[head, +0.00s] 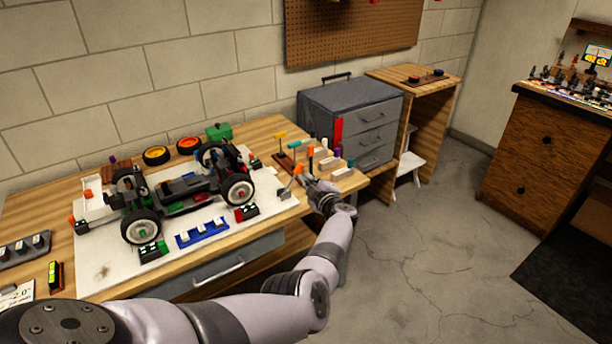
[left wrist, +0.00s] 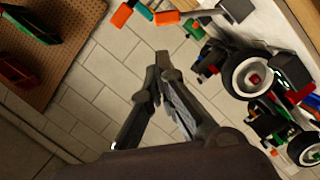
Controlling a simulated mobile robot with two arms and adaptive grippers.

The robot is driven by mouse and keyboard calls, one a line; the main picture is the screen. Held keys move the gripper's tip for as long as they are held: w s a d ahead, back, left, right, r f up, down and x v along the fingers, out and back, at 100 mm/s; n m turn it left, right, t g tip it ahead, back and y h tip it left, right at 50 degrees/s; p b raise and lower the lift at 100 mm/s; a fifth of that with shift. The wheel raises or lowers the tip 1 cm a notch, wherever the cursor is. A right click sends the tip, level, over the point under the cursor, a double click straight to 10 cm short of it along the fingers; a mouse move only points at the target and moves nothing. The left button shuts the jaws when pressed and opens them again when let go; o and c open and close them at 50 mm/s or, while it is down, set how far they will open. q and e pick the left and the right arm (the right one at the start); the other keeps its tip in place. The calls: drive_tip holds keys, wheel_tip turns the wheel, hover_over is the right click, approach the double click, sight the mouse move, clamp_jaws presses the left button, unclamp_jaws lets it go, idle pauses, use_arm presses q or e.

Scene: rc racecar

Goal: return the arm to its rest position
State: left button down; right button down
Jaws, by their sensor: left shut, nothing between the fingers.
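My left arm reaches from the bottom left across the front of the workbench (head: 262,140) in the head view. Its gripper (head: 312,184) is near the bench's right end, by the small upright tools. In the left wrist view the gripper (left wrist: 162,58) is shut, its fingertips together with nothing between them. The RC car (head: 185,188) sits on a white board on the bench, left of the gripper. It also shows at the right of the left wrist view (left wrist: 255,75). My right gripper is in neither view.
A grey drawer chest (head: 350,110) stands behind the bench's right end. Several tools with coloured handles (head: 311,152) stand close to the left gripper. A wooden cabinet (head: 540,150) is at the far right. The concrete floor (head: 430,240) between is open.

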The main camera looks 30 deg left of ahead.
use_arm(q)
drive_tip(key=s+d+f+m+t+h, duration=0.1)
drive_tip(key=s+d+f+m+h, duration=0.4)
drive_tip(key=f, duration=0.6)
drive_tip(key=s+d+f+m+h, duration=0.2)
drive_tip(key=s+d+f+m, duration=0.35)
drive_tip(key=f, duration=0.55)
drive_tip(key=s+d+f+m+t+h, duration=0.1)
drive_tip(key=s+d+f+m+h, duration=0.3)
drive_tip(key=s+f+m, duration=0.5)
drive_tip(key=s+d+f+m+g+h, duration=0.1)
drive_tip(key=s+d+f+g, duration=0.15)
drive_tip(key=s+f, duration=0.7)
drive_tip(key=s+d+f+m+g+h, duration=0.1)
drive_tip(key=s+d+f+g, duration=0.15)
drive_tip(key=s+f, duration=0.65)
drive_tip(key=s+d+f+m+g, duration=0.1)
drive_tip(key=s+m+g, duration=0.2)
drive_tip(key=s, duration=2.3)
drive_tip(key=shift+s+g+h, duration=0.15)
drive_tip(key=shift+g+h, duration=0.15)
drive_tip(key=shift+g, duration=0.8)
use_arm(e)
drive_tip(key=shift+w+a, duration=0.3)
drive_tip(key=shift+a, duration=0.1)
